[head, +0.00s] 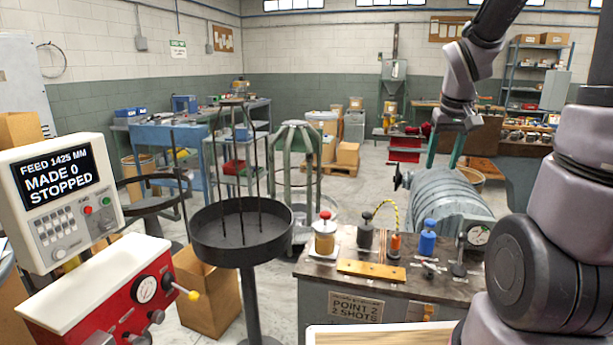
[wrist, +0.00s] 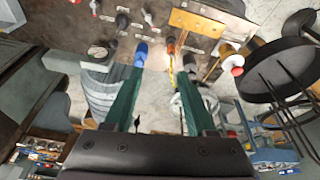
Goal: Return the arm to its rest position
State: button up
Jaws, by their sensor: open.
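My gripper (head: 445,147) is in the upper right of the head view, at the end of my raised arm. Its two green fingers point down and stand apart with nothing between them. In the head view it is above and behind the grey ribbed drum of the machine (head: 450,205). In the wrist view the fingers (wrist: 158,92) are spread wide. Beyond them the bench top with a blue bottle-like part (wrist: 141,52) and an orange one (wrist: 171,46) shows. Neither is touched by the fingers, as far as I can see.
The bench (head: 330,262) carries a red-topped jar (head: 325,236), a brass plate (head: 372,270) and a gauge (head: 478,235). A black round tray with upright rods (head: 240,245) stands left of it. A control panel (head: 60,200) reads "MADE 0 STOPPED". Open floor lies behind.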

jog(key=s+a+r+m+t+y, duration=0.1)
jog(key=s+a+r, duration=0.3)
jog(key=s+r, duration=0.2)
jog(key=s+a+r+m+t+y, duration=0.1)
jog(key=s+a+r+t, duration=0.1)
jog(key=s+r, duration=0.4)
jog(key=s+a, duration=0.1)
jog(key=s, duration=0.1)
jog(key=shift+s+a+r+m+t+y, duration=0.25)
jog(key=shift+s+a+m+t+y, duration=0.05)
jog(key=shift+a+m+y, duration=0.1)
